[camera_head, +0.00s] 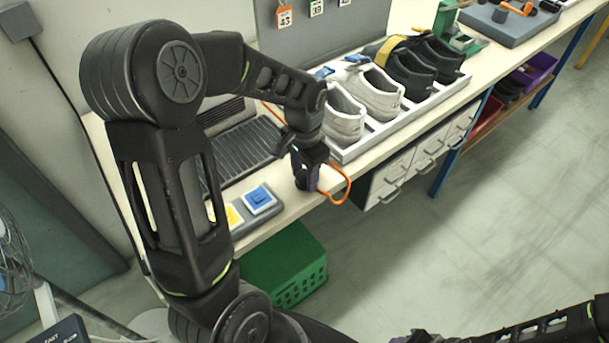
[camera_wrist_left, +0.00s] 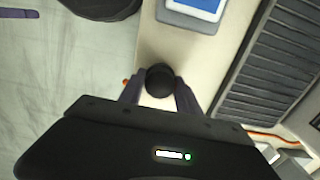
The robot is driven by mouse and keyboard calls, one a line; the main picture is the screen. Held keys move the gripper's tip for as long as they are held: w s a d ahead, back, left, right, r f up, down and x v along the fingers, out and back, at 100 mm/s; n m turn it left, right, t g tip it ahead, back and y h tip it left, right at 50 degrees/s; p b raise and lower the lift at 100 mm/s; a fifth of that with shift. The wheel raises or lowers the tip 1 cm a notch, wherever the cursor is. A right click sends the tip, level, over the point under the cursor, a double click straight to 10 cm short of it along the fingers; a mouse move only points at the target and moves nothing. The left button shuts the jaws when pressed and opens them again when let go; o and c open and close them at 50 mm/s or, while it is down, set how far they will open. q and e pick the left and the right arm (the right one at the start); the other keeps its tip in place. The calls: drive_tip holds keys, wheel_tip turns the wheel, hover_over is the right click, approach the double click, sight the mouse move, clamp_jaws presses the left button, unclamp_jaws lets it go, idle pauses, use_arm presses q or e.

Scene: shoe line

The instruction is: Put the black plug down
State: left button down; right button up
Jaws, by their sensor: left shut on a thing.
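The black plug (camera_wrist_left: 159,80) shows end-on as a dark round shape between the fingertips of my left gripper (camera_wrist_left: 160,88) in the wrist view. The gripper is shut on it. In the head view my left gripper (camera_head: 308,180) points down at the front edge of the bench, and its fingers hide most of the plug. An orange cord (camera_head: 347,188) loops out to the right of the fingers, past the bench edge. I cannot tell whether the plug touches the bench top. My right gripper is out of view; only part of that arm shows at the lower right.
A grey ribbed conveyor (camera_head: 240,150) lies behind the gripper. A base with blue (camera_head: 260,198) and yellow pads sits to the left. A white tray (camera_head: 420,108) of shoes stands to the right. A green crate (camera_head: 285,265) is below the bench edge.

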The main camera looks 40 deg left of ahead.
sight(304, 173)
use_arm(q)
drive_tip(key=shift+f, duration=0.55)
drive_tip(key=shift+f, duration=0.1)
drive_tip(key=c, duration=0.8)
unclamp_jaws()
drive_tip(key=shift+c, duration=0.2)
wheel_tip(304, 173, up, 12)
drive_tip(key=shift+b, duration=0.3)
